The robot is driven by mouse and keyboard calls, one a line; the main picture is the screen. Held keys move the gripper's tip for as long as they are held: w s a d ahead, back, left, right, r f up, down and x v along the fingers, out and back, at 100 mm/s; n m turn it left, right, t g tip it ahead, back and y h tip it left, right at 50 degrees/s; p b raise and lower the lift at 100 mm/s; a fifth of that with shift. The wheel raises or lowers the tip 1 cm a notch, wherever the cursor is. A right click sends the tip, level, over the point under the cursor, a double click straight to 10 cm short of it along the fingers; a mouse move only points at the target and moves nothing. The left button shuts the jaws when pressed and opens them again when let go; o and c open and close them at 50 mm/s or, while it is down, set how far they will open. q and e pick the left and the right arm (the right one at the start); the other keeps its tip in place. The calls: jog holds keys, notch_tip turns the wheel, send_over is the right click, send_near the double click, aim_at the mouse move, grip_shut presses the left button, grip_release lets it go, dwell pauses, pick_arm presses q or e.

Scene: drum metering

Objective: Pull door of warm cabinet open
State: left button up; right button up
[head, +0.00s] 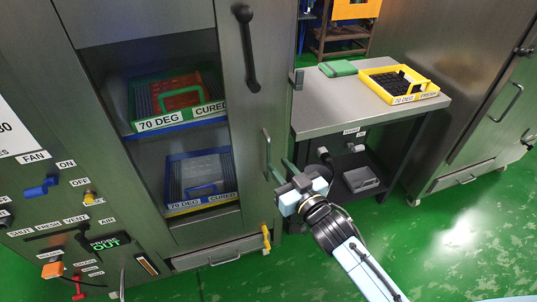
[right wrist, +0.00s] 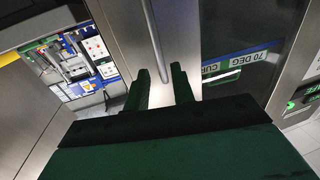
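The warm cabinet's steel door (head: 236,150) has a window with trays behind it, and it looks shut. A thin vertical bar handle (head: 266,152) is on the door's right edge; it also shows in the right wrist view as a metal bar (right wrist: 153,40). My right gripper (head: 279,169) is open, its green fingers close to the handle's lower end. In the right wrist view, the bar lies ahead of the gap between the fingertips (right wrist: 163,76); contact cannot be told. My left gripper is not in view.
Inside are a green-rimmed tray (head: 148,122) and a blue tray (head: 174,199). A steel table (head: 330,115) with a yellow tray (head: 372,80) stands right of the cabinet. A black lever (head: 247,50) is above the handle. Green floor (head: 470,235) is clear at the lower right.

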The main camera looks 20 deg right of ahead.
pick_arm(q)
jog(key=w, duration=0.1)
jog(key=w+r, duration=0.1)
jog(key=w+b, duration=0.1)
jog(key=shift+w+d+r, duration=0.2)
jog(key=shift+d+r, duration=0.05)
pick_arm(e)
jog(key=x, duration=0.6)
jog(key=shift+w+a, duration=0.1)
jog(key=shift+w, duration=0.1)
grip_shut()
